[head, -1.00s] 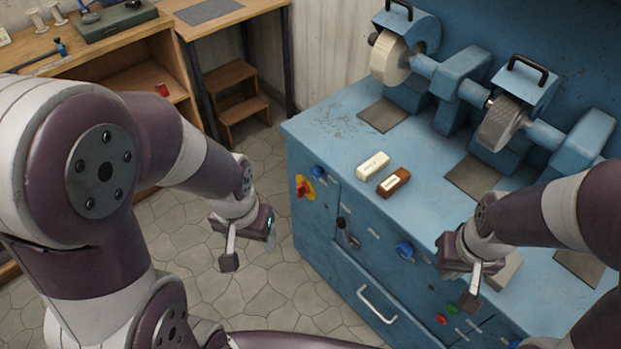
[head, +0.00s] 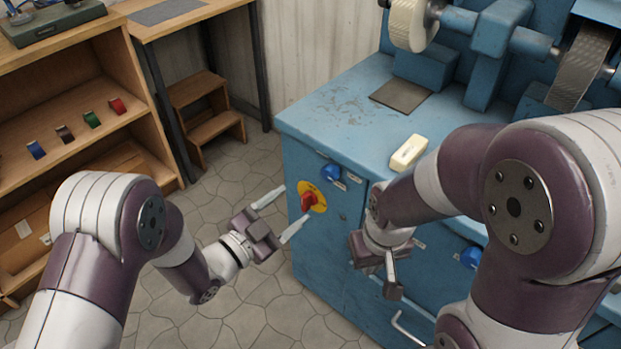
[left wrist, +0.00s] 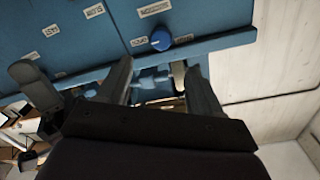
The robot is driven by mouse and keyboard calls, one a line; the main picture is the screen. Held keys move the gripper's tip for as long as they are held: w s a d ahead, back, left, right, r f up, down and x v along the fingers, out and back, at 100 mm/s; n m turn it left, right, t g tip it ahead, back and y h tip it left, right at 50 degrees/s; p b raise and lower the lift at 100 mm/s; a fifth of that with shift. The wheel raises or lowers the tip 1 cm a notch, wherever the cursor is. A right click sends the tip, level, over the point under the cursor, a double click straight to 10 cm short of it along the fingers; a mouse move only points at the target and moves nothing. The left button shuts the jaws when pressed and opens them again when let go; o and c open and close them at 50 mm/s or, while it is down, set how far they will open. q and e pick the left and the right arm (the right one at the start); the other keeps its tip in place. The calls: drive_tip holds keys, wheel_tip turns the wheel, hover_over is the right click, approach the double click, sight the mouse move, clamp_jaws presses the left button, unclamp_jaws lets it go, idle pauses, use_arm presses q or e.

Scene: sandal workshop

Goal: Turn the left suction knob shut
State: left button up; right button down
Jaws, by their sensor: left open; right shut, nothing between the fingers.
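The left suction knob (head: 330,174) is a round blue knob high on the left of the blue cabinet's front. It also shows in the left wrist view (left wrist: 161,41), beyond the fingertips, with a label beside it. Its turned position is too small to tell. My left gripper (head: 294,204) is open and empty, fingers pointing at the cabinet front, lower left of the knob and apart from it. In the left wrist view the two fingers (left wrist: 158,66) straddle the knob's direction. My right gripper (head: 392,290) is shut and empty, in front of the cabinet to the right.
A red switch on a yellow plate (head: 310,200) sits just below left of the knob, close to my left fingertips. Another blue knob (head: 471,258) is farther right, beside my right arm. A cream block (head: 409,152) lies on the cabinet top (head: 340,105).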

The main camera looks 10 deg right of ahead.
sight(326, 177)
use_arm(q)
drive_tip(key=b+x, duration=0.1)
drive_tip(key=x, duration=1)
drive_tip(key=shift+w+a+f, duration=0.15)
drive_tip(key=shift+f, duration=0.05)
drive_tip(key=c, duration=1.1)
